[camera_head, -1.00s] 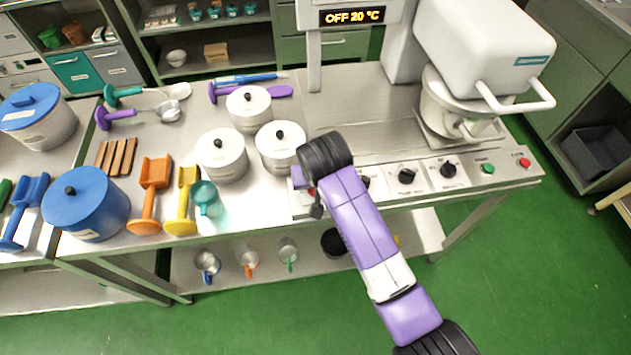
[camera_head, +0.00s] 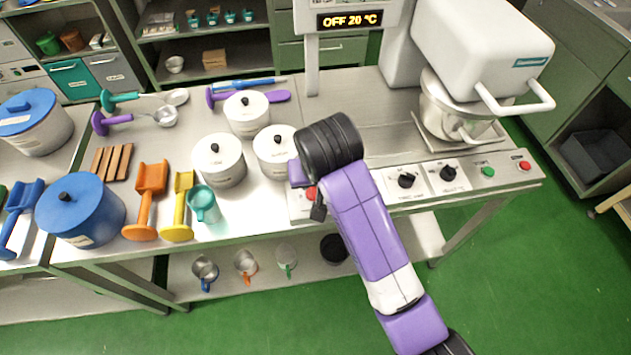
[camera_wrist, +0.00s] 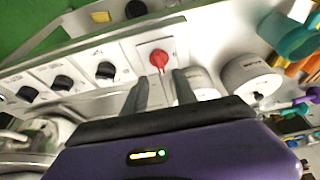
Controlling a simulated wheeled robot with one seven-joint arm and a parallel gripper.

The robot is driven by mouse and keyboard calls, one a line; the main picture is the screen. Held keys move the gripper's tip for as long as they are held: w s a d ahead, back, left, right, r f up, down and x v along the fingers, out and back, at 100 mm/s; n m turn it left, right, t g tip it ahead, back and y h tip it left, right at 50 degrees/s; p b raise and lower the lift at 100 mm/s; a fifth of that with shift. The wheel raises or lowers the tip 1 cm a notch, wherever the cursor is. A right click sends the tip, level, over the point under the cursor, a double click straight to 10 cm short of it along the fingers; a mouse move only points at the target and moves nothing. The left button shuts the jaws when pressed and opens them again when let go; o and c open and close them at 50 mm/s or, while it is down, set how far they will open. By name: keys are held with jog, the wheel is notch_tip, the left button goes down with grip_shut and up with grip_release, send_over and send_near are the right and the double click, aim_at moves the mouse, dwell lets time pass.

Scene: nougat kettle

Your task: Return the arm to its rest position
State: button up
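My arm (camera_head: 372,230) reaches up from the lower right, bent with its dark elbow over the front of the steel bench. In the wrist view my gripper (camera_wrist: 161,78) has its two dark fingers apart with nothing between them. A red knob (camera_wrist: 159,58) on the white control panel lies just beyond the fingertips, apart from them as far as I can tell. In the head view the gripper is mostly hidden behind the arm, with a dark finger (camera_head: 318,210) showing beside the red knob (camera_head: 310,192).
White lidded pots (camera_head: 219,160) stand left of the arm, with a teal cup (camera_head: 204,204) and yellow scoop (camera_head: 179,205). The mixer (camera_head: 480,55) stands at right behind the panel's black knobs (camera_head: 407,180). The display (camera_head: 349,19) reads OFF 20 °C. Green floor in front is clear.

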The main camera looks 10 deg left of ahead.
dwell(0.4)
jog(key=w+a+r+n+t+y, duration=0.1)
jog(key=w+a+r+t+y, duration=0.35)
jog(key=r, duration=0.25)
jog(key=s+d+f+m+t+h+b, duration=0.3)
jog(key=s+d+t, duration=0.6)
jog(key=s+d, duration=1.25)
jog(key=s+d+f+g+h+b, duration=0.1)
jog(key=s+d, duration=0.2)
jog(key=s, duration=0.7)
jog(key=s+d+f+m+g+h+b, duration=0.1)
jog(key=s+d, duration=0.3)
jog(key=s, duration=0.5)
jog(key=shift+s+f+g+h+b, duration=0.35)
jog(key=shift+f+g+b, duration=0.2)
jog(key=shift+f+b, duration=0.15)
